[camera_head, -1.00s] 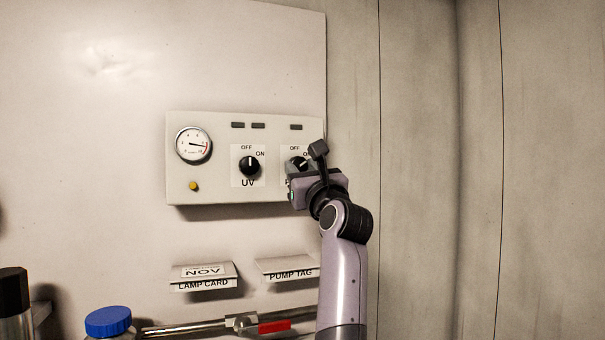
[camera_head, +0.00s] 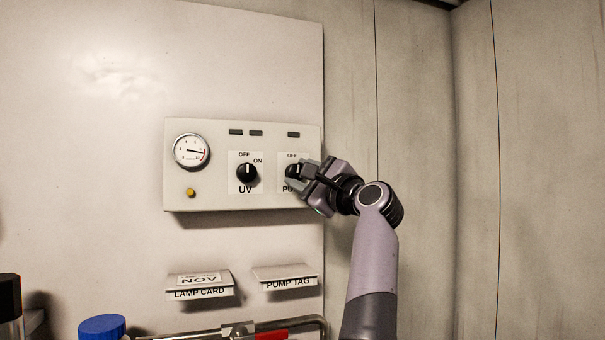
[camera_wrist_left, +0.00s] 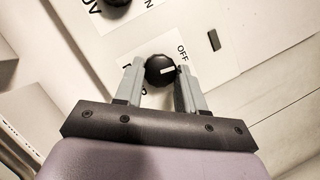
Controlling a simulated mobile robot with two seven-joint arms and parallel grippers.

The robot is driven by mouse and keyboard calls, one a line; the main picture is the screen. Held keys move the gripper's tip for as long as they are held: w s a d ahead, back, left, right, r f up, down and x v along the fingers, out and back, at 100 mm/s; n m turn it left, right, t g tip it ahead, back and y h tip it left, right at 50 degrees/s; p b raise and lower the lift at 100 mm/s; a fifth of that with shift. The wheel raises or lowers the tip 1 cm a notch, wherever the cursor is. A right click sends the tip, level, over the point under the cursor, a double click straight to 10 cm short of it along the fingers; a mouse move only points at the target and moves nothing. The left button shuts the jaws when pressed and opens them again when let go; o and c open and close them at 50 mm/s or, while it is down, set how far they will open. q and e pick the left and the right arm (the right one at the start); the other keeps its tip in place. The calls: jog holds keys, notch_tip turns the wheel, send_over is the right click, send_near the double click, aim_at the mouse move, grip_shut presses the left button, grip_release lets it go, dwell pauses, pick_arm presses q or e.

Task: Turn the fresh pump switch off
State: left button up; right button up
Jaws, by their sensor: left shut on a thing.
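The fresh pump switch is a round black knob (camera_head: 292,171) on the right of the white control panel (camera_head: 210,200), with OFF printed above it. My left gripper (camera_head: 299,172) is shut on the knob and covers much of it and its labels in the head view. In the left wrist view the knob (camera_wrist_left: 160,70) sits between the two grey fingers of the left gripper (camera_wrist_left: 160,84). Its white mark points right, roughly toward the OFF side; whether it is exactly at OFF is hard to tell. My right gripper is not in view.
Beside it is the UV knob (camera_head: 247,173), its mark up toward OFF. A gauge (camera_head: 191,151) and yellow button (camera_head: 191,192) sit at left. Below are a lamp card holder (camera_head: 200,285), a pump tag holder (camera_head: 285,273), a pipe with a red handle (camera_head: 271,335) and a blue cap (camera_head: 102,327).

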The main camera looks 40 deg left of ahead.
pick_arm(q)
jog(key=shift+r+n, duration=0.15)
jog(key=shift+n, duration=0.45)
jog(key=shift+n+g+p, duration=0.35)
jog(key=shift+n+g, duration=0.05)
jog(key=o, duration=1.1)
jog(key=shift+c, duration=0.2)
